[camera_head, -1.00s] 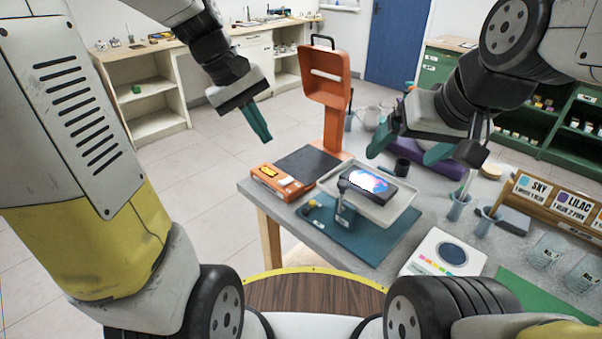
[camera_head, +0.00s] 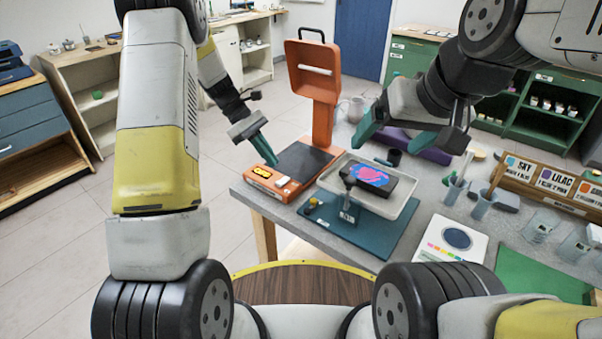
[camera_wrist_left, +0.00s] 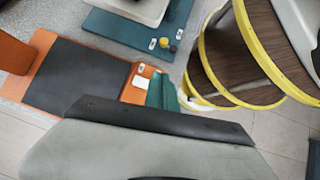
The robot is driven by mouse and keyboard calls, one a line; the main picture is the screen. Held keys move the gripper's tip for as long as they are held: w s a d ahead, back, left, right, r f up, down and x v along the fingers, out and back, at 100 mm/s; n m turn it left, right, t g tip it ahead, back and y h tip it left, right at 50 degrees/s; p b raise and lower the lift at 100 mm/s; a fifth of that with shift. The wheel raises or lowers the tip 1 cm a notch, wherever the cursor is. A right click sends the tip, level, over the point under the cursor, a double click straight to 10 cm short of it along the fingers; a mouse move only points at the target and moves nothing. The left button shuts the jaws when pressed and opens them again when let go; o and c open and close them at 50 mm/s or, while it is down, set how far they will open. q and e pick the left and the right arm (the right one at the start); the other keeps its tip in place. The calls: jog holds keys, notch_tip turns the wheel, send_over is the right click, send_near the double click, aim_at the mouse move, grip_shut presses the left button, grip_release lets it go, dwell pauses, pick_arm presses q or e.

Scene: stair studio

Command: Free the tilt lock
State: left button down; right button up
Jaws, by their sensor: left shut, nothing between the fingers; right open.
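A white tray (camera_head: 408,204) stands on a teal base (camera_head: 375,238) on the grey table. A dark slab (camera_head: 368,180) with a pink and blue picture lies in it. I cannot tell which part is the tilt lock. My left gripper (camera_head: 272,160) is shut and empty, by the orange stand's left edge (camera_wrist_left: 137,84). My right gripper (camera_head: 398,138) is open and empty above the table, behind the tray.
The orange stand (camera_head: 324,120) with a black plate (camera_head: 303,160) rises left of the tray. A white device (camera_head: 452,240), cups and a labelled rack (camera_head: 550,180) crowd the right. A purple object (camera_head: 425,150) lies behind the tray. Open floor lies left of the table.

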aim_at(290, 192)
pick_arm(q)
jog(key=x, duration=1)
jog(key=shift+s+d+f, duration=0.15)
jog(key=shift+s+d, duration=0.15)
jog(key=shift+d, duration=0.25)
jog(key=shift+s+d+f, duration=0.15)
jog(key=shift+s+d, duration=0.15)
jog(key=shift+d, duration=0.3)
jog(key=shift+s+d+f, duration=0.15)
jog(key=shift+s+d, duration=0.15)
jog(key=shift+d, duration=0.35)
